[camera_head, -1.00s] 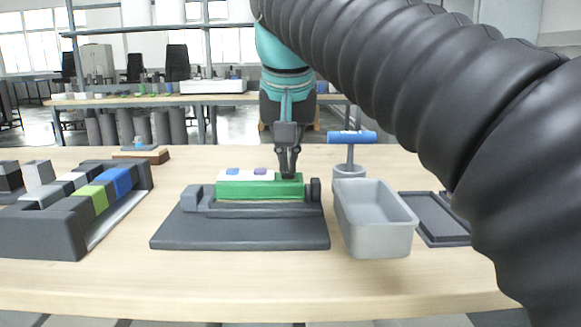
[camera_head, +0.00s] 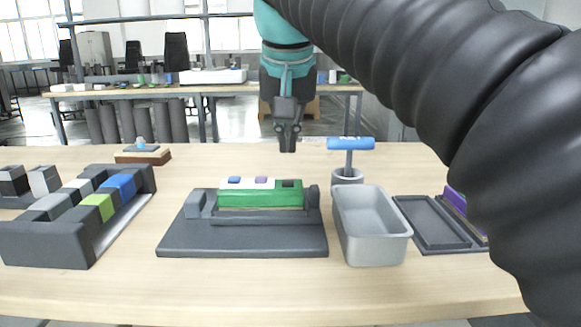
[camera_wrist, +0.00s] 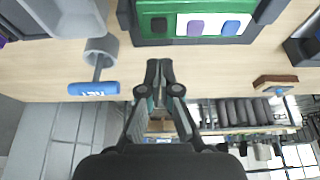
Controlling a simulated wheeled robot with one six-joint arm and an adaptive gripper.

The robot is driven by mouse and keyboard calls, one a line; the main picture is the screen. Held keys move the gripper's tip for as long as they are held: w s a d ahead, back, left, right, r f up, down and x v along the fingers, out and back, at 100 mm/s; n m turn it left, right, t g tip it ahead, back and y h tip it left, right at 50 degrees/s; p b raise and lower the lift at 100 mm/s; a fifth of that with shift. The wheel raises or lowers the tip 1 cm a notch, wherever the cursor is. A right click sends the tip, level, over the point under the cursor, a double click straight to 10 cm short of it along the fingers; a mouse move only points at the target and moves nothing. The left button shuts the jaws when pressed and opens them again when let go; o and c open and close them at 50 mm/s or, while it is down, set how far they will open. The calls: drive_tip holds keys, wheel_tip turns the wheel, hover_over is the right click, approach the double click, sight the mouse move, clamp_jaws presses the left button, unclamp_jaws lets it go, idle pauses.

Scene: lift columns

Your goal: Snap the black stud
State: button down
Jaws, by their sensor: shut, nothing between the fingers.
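A green block (camera_head: 260,200) lies in a dark grey fixture (camera_head: 240,243) at the table's middle. Its top bears a blue stud (camera_head: 234,180), a purple stud (camera_head: 262,180) and a black square, the black stud (camera_head: 290,183), at the right end. The wrist view shows the black stud (camera_wrist: 159,27) flush-looking, with green around it; its exact height cannot be told. The purple (camera_wrist: 196,27) and blue (camera_wrist: 231,28) studs have pale borders. My gripper (camera_head: 288,148) is shut and empty, apart from the block, above and behind its black-stud end. Its fingertips (camera_wrist: 159,64) point towards that end.
A grey bin (camera_head: 372,228) stands right of the fixture, with a blue-handled tool (camera_head: 350,144) in a holder behind it. A dark tray (camera_head: 432,222) lies farther right. A rack of coloured blocks (camera_head: 45,243) stands left. A wooden block (camera_head: 143,157) sits at the back left.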

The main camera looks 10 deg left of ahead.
drive_tip(key=shift+r, duration=1.8)
idle(0.9)
